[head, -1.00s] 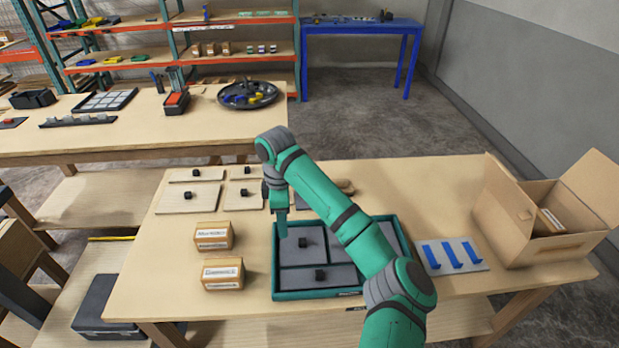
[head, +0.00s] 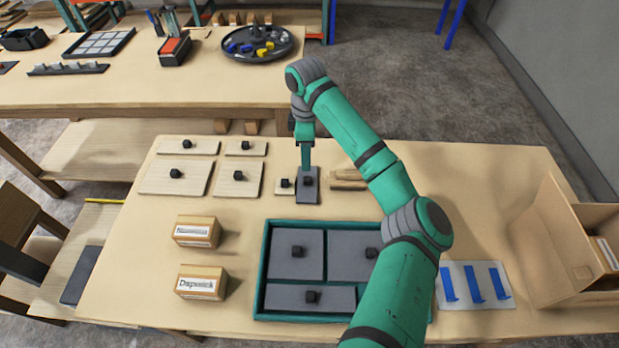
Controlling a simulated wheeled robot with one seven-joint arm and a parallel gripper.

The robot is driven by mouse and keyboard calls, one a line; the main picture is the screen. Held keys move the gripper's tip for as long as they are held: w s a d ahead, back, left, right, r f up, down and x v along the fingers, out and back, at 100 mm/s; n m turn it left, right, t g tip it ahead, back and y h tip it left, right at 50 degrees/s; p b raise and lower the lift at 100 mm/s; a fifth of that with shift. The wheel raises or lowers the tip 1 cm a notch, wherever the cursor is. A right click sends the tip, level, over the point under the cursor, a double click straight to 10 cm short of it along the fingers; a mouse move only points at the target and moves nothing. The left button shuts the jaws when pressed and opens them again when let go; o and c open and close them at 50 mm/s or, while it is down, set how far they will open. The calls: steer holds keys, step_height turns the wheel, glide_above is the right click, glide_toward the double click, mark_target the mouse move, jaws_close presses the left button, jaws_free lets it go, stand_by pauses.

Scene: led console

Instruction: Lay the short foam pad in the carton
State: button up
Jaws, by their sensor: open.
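A small dark grey pad (head: 308,197) with a black knob lies flat on the near table, behind the teal tray. It looks like the short foam pad. My gripper (head: 307,176) points down at its knob, with the fingers open; whether they touch the knob I cannot tell. The open cardboard carton (head: 548,255) stands at the right end of the table, cut off by the picture edge. A labelled box shows inside it. More grey pads with knobs, such as a wide low one (head: 285,297), lie in the teal tray (head: 266,262).
Pale wooden plates with knobs (head: 175,187) lie at the back left. Two small labelled boxes (head: 200,281) stand left of the tray. A white sheet with blue strips (head: 473,300) lies between tray and carton. My arm crosses above the tray.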

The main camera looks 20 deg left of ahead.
glide_above(307, 179)
step_height(307, 179, down, 5)
steer(key=shift+w+a+f, duration=0.1)
step_height(307, 179, down, 4)
steer(key=shift+w+f, duration=0.1)
steer(key=shift+d+f, duration=0.2)
steer(key=shift+c, duration=0.5)
steer(key=shift+a, duration=0.1)
jaws_close()
